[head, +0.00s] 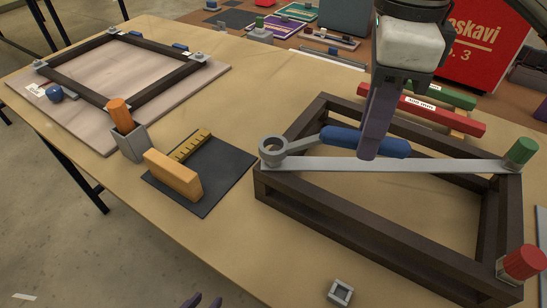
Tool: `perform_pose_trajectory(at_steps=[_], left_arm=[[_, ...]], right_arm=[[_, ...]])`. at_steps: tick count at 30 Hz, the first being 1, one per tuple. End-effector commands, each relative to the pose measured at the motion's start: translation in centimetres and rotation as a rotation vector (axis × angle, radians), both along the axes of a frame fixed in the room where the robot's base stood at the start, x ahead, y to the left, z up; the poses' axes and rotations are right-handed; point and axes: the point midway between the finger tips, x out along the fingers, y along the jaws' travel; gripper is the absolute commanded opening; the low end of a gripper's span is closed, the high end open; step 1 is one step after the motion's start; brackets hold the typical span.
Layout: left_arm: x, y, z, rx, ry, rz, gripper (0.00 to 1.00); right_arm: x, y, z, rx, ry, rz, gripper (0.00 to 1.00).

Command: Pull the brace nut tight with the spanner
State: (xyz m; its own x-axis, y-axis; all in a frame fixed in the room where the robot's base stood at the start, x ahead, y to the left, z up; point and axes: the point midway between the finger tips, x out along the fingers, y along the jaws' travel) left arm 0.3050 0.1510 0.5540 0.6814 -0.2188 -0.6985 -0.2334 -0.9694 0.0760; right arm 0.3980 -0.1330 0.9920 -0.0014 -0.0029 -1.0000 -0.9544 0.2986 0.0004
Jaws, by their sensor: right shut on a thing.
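The spanner has a grey shaft, a ring end (272,148) and a blue handle (340,138). My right gripper (369,150) is shut on the blue handle, above the dark frame (350,222). The ring end sits over the left end of the flat grey brace (400,165), at the frame's near left corner. The brace nut is hidden or hard to make out within the ring. The brace runs across the frame to a green knob (521,151) at the right. Only the fingertips of my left gripper (202,301) show at the bottom edge, apart and empty.
A black mat (215,180) holds an orange block (172,174) and a yellow stepped piece. A grey cup (132,145) with an orange-handled item stands beside it. A red knob (522,262) and a small square nut (340,291) are near the front. Red and green bars lie behind.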

Motion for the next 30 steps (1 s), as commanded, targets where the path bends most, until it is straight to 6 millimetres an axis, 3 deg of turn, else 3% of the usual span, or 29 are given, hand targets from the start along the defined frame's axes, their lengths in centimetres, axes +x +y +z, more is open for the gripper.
perform_pose_trajectory(at_steps=[13, 30], left_arm=[[0.0, 0.0, 0.0, 0.0, -0.001, 0.0, 0.31], [0.0, 0.0, -1.6, 0.0, -0.001, 0.0, 0.31]], right_arm=[[0.0, 0.0, 0.0, 0.001, -0.001, -0.002, 0.0], [-0.1, 0.0, -1.9, 0.001, -0.001, -0.004, 0.0]])
